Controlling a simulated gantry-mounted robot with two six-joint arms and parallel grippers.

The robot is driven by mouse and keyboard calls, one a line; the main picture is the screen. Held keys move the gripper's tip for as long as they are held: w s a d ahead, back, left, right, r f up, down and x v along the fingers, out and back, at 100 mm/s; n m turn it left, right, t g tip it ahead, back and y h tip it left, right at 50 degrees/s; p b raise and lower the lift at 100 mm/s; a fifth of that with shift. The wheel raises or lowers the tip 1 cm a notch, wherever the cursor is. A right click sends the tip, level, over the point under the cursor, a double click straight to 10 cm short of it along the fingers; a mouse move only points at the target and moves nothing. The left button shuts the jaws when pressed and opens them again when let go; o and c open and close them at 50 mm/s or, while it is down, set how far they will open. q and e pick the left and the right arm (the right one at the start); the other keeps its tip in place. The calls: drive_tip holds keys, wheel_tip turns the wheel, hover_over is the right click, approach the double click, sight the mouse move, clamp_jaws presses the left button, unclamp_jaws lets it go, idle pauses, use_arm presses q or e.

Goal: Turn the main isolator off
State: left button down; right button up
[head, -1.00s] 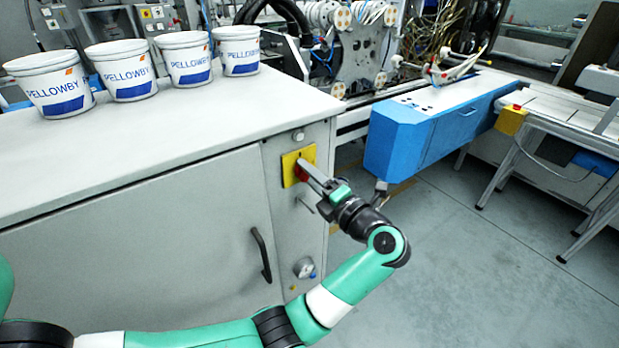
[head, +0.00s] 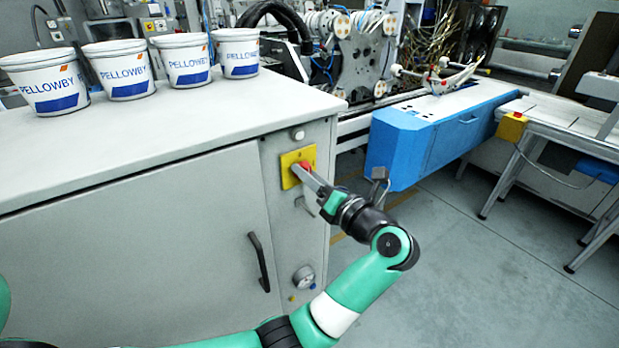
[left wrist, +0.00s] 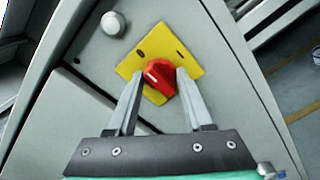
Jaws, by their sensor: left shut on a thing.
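The main isolator is a red rotary knob (left wrist: 158,78) on a yellow square plate (head: 290,168), set on the narrow front panel of a grey cabinet. In the left wrist view the yellow plate (left wrist: 188,62) carries two dark marks, and the knob has a short white line on its face. My left gripper (left wrist: 158,80) has its two fingers on either side of the knob, shut on it. In the head view my left gripper (head: 299,170) reaches the plate from the right, and its finger hides part of the knob. My right gripper is not in view.
A round pale button (head: 298,134) sits above the plate. A black door handle (head: 259,262) and a gauge (head: 303,277) are lower on the grey cabinet (head: 130,240). Several white Pellowby buckets (head: 118,72) stand on top. A blue machine housing (head: 425,140) is to the right.

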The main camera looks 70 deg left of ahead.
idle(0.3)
use_arm(q)
drive_tip(key=shift+c, duration=1.5)
unclamp_jaws()
drive_tip(key=w+d+p, duration=0.2)
drive_tip(key=d, duration=0.9)
drive_tip(key=shift+d+p, duration=0.2)
drive_tip(key=shift+p, duration=0.2)
drive_tip(key=shift+w, duration=0.1)
